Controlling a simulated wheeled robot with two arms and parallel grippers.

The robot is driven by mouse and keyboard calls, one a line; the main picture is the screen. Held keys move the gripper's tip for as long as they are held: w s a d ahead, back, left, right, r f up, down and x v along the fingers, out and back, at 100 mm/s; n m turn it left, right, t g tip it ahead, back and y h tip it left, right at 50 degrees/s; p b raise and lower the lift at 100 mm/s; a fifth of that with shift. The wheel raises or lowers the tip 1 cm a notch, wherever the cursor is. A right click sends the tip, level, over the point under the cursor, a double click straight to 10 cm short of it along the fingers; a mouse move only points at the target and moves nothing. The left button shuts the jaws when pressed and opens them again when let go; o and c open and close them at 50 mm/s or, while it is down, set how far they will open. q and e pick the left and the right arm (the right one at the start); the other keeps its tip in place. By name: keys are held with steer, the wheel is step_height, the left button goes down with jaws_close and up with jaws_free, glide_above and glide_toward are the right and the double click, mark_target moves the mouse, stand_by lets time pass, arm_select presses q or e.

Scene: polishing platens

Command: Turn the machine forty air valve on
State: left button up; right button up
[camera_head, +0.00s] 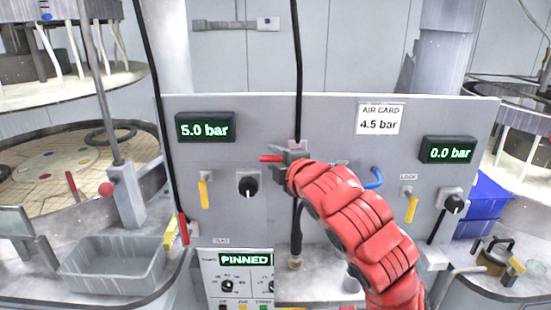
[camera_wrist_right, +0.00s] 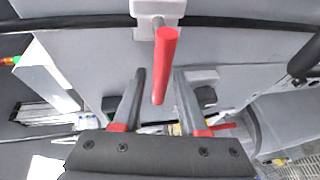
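A valve with a red lever handle (camera_head: 269,159) is on the middle of the grey panel (camera_head: 330,130). I cannot read a machine number beside it. My right gripper (camera_head: 282,152) is at this valve. In the right wrist view, the red handle (camera_wrist_right: 162,65) points down between the two fingers of my right gripper (camera_wrist_right: 160,75), with visible gaps on both sides. The fingers are apart and not closed on it. The left display (camera_head: 205,127) reads 5.0 bar, and the right display (camera_head: 448,150) reads 0.0 bar. My left gripper is not in view.
An "AIR CARD 4.5 bar" sign (camera_head: 379,119) is on the panel. A blue lever (camera_head: 375,179), yellow levers (camera_head: 204,195) and black knobs (camera_head: 248,185) are nearby. A display below (camera_head: 246,259) reads PINNED.

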jaws_close()
stand_by(1.2)
